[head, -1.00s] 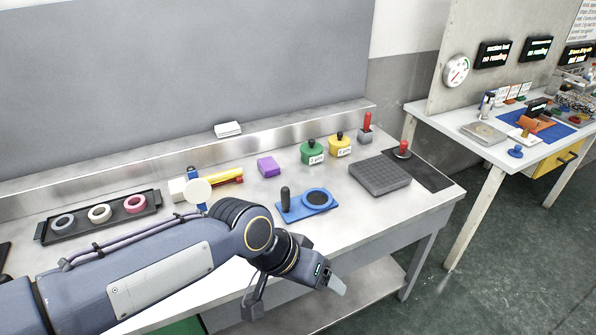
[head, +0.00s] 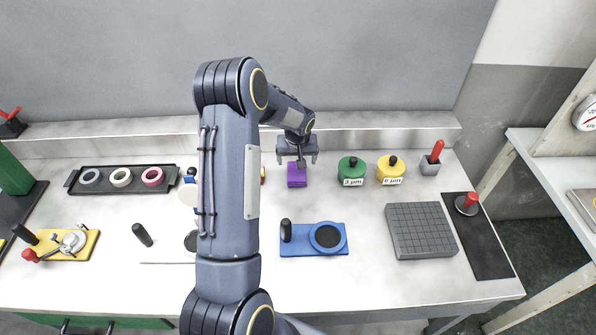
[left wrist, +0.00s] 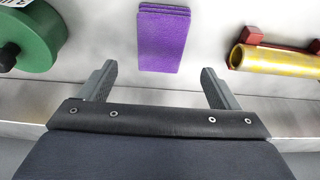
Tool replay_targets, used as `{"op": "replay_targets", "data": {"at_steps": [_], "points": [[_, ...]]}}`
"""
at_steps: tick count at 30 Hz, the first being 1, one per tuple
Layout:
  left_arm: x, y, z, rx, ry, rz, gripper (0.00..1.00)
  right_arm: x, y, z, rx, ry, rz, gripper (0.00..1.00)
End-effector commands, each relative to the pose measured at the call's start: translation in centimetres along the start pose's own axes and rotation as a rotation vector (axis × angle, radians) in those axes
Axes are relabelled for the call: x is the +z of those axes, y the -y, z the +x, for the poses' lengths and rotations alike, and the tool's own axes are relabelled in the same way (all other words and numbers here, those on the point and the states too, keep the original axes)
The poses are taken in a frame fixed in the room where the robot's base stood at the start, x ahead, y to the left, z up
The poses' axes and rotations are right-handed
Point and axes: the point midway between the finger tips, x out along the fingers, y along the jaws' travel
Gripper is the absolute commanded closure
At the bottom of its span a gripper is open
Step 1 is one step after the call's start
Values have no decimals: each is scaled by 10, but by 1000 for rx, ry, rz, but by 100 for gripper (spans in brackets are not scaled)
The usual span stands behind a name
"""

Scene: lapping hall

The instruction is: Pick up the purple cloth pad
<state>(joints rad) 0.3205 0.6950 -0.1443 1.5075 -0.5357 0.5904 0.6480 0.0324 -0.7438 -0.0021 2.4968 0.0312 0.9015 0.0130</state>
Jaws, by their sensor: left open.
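The purple cloth pad (head: 297,176) lies on the steel bench between the arm and the green pot. It looks like a small stack of thin layers in the left wrist view (left wrist: 164,42). My left gripper (head: 297,160) is above the bench at the pad's back edge. Its two fingers (left wrist: 159,82) are open, apart on either side of the pad's line, and the pad lies just beyond their tips. Nothing is between the fingers. My right gripper is not in view.
A green pot (head: 351,170) and a yellow pot (head: 390,170) stand right of the pad. A brass-coloured cylinder (left wrist: 275,60) lies on the pad's other side. A blue plate (head: 300,240) is in front. The raised back ledge (head: 400,138) runs behind the gripper.

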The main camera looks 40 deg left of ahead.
Motion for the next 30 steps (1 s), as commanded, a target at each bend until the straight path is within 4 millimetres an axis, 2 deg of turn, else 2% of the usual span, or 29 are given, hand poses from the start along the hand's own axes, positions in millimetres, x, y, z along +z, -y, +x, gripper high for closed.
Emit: {"op": "replay_targets", "data": {"at_steps": [1,5,12,15,30], "points": [[2,0,9,0,2,0,15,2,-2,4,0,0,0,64],[4,0,17,1,2,1,15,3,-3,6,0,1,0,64],[11,3,53,1,3,1,15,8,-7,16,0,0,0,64],[10,3,61,2,1,1,15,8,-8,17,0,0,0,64],[10,3,61,2,1,2,15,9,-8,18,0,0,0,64]]}}
